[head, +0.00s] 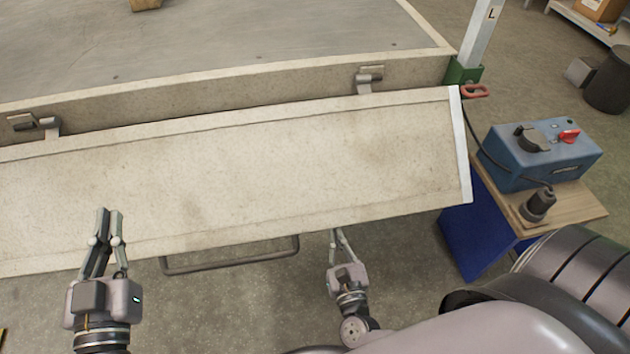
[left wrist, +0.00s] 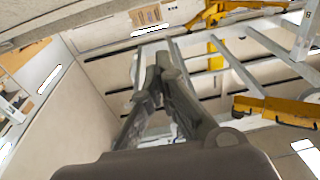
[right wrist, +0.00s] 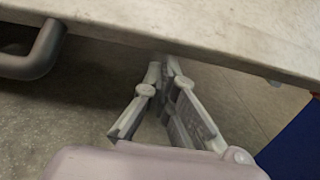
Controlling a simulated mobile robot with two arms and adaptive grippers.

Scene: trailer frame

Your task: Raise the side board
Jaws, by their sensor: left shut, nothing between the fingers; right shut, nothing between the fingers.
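The side board (head: 240,165) is a long beige panel that slopes out from the trailer's side toward me. A grey bar handle (head: 230,262) sits at its lower edge; it also shows in the right wrist view (right wrist: 35,55). My left gripper (head: 110,212) is shut and empty, pointing up in front of the board's lower left part. Whether it touches the board cannot be told. My right gripper (head: 337,232) is shut and empty at the board's lower edge, right of the handle. In the right wrist view its fingertips (right wrist: 165,62) are close under the board (right wrist: 200,30).
Two metal latches (head: 368,78) (head: 45,125) sit on the trailer bed's edge above the board. A blue box (head: 540,152) stands on a wooden-topped cabinet (head: 575,205) at right. A green-based post (head: 470,65) with a red ring (head: 475,91) stands at the trailer corner.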

